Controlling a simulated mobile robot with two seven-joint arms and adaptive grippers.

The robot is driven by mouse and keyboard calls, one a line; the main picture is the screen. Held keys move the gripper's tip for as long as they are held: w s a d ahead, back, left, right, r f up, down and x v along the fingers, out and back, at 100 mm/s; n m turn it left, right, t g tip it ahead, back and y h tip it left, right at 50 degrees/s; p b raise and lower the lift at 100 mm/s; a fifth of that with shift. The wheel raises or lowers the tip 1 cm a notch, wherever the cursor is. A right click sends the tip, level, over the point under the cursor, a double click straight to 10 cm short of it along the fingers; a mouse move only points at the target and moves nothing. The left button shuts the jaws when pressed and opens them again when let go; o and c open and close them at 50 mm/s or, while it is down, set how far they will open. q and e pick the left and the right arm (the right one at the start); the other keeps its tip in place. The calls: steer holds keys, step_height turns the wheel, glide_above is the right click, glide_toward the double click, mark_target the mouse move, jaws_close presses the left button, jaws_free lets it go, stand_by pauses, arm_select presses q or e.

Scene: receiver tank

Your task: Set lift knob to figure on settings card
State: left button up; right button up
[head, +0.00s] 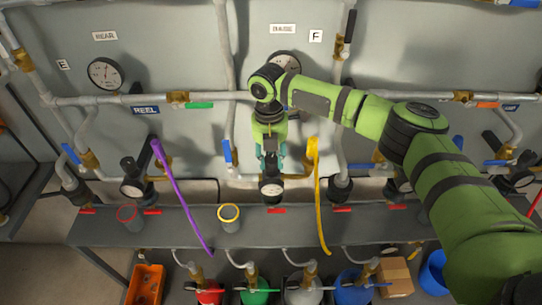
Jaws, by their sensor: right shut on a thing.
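My right gripper (271,163) comes down in front of the grey panel, its teal fingers closed around a dark part just above a small round gauge (271,188). That part looks like the knob on top of the regulator there, but the fingers and wrist hide most of it. Any marks on it cannot be read. A similar black knob (128,163) stands free over another gauge on the left. I cannot make out a settings card for sure; small white labels, one with an F (315,36), are on the panel. My left gripper is out of view.
A yellow strap (319,200) hangs close to the right of the gripper, and a purple one (182,200) hangs further left. Pipes with blue-handled valves (227,152) flank it. A grey shelf (180,236) with a yellow-rimmed cup (229,218) runs below, above several coloured cylinders.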

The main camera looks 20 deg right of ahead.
steer(key=shift+s+r+m+p, duration=0.1)
steer(key=shift+r+m+p, duration=0.05)
steer(key=shift+m+p, duration=0.85)
steer(key=m+p, duration=0.4)
steer(key=shift+p, duration=0.3)
steer(key=m+p, duration=0.2)
steer(key=m, duration=0.1)
steer(key=shift+m+p, duration=0.3)
steer(key=shift+p, duration=0.1)
steer(key=m+p, duration=0.3)
steer(key=m, duration=0.1)
steer(key=shift+m, duration=0.3)
steer(key=m+p, duration=0.1)
steer(key=m, duration=0.1)
steer(key=shift+m, duration=0.4)
steer(key=shift+f+m+p, duration=0.2)
steer(key=shift+m+p, duration=0.2)
steer(key=shift+m, duration=0.4)
steer(key=m, duration=0.3)
steer(key=shift+m+y, duration=0.3)
steer(key=shift+m, duration=2.2)
